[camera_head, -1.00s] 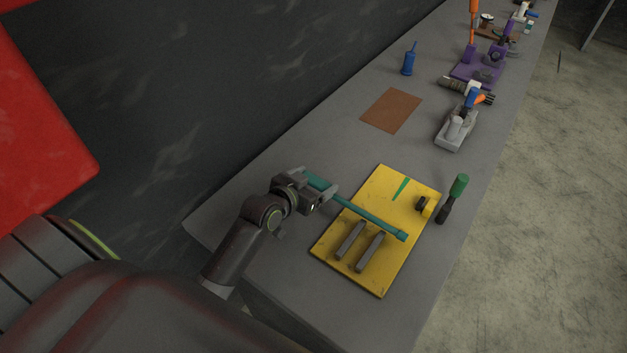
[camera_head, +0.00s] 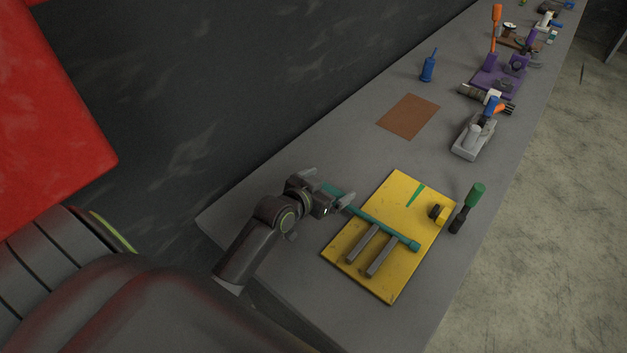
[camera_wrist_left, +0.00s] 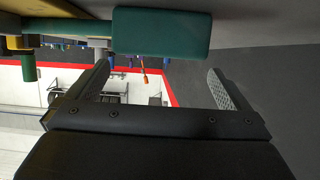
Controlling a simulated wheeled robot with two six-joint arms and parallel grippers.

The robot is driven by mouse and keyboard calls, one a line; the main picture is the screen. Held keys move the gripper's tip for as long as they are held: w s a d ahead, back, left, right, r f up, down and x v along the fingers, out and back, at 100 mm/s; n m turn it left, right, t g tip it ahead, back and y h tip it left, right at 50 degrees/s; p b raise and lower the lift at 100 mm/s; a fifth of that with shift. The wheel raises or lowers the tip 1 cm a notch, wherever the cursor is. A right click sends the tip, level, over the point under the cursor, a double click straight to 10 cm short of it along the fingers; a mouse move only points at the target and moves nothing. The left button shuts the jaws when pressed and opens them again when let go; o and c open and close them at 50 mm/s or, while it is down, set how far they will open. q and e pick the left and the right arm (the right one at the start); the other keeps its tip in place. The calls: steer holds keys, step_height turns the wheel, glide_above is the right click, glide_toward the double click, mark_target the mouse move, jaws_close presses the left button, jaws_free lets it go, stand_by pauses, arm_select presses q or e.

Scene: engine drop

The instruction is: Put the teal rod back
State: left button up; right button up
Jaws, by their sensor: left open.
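The teal rod (camera_head: 385,229) lies along the near part of the yellow board (camera_head: 405,195). Its thin shaft ends in a small teal knob over the board, near the upper ends of two grey bars (camera_head: 362,244). Its thicker teal handle (camera_wrist_left: 162,32) sticks out past the board's left edge and fills the top of the left wrist view. My left gripper (camera_head: 329,190) is open at the handle, its fingers spread to either side. In the wrist view the handle shows past the fingertips (camera_wrist_left: 165,78), with a clear gap between the fingers. My right gripper is not in view.
A green-handled tool (camera_head: 468,207) stands at the board's right edge near a yellow-black part (camera_head: 438,213). A green mark (camera_head: 415,194) is on the board. Bench between is clear.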

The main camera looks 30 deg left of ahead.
arm_select(q)
steer(key=shift+s+r, duration=0.35)
steer(key=b+v, duration=0.2)
steer(key=v, duration=0.9)
steer(key=shift+r, duration=0.15)
steer(key=shift+s, duration=0.2)
